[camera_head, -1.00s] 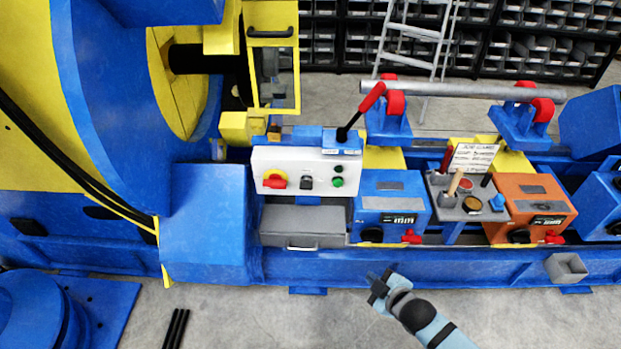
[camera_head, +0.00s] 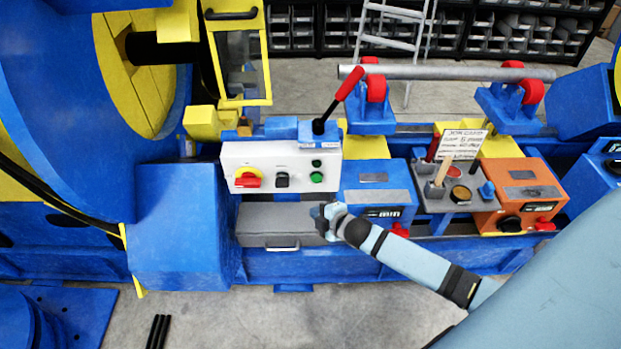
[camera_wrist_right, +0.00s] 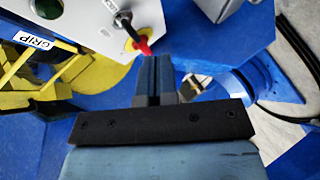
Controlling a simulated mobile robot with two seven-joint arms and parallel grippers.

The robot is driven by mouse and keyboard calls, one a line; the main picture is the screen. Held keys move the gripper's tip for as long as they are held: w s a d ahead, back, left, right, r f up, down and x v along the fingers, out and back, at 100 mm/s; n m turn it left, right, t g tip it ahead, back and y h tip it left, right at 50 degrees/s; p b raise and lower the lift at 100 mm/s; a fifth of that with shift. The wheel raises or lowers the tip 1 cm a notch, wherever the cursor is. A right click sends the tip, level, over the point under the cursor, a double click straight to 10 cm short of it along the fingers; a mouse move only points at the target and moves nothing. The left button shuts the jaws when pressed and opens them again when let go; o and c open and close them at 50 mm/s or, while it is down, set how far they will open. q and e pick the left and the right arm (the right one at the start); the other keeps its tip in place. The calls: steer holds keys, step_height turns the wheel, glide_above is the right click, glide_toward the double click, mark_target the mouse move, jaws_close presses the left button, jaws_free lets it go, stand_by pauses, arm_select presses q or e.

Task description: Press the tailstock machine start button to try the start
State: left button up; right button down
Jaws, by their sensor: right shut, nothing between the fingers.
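A white control box (camera_head: 262,157) on the blue machine carries a lit-looking green button (camera_head: 316,177), a darker green button (camera_head: 316,163) above it, a black selector (camera_head: 281,180) and a red switch on yellow (camera_head: 247,178). I cannot read which button is labelled start. My right gripper (camera_head: 324,213) is shut and empty, below the green button in the picture and apart from it. My left gripper is not in view.
A red-handled lever (camera_head: 343,95) rises behind the box. A grey drawer unit (camera_head: 270,218) lies below it. A blue unit (camera_head: 375,183), a tool tray (camera_head: 431,202) and an orange unit (camera_head: 527,192) stand to the right. Bare floor (camera_head: 215,318) lies in front.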

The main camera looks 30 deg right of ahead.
mark_target(317, 179)
steer(key=w+d+b, duration=0.3)
steer(key=w+d, duration=0.1)
steer(key=w, duration=0.3)
steer(key=shift+w+d, duration=0.2)
steer(key=shift+d, duration=0.1)
stand_by(2.2)
steer(key=shift+w+d, duration=0.2)
steer(key=shift+w, duration=0.15)
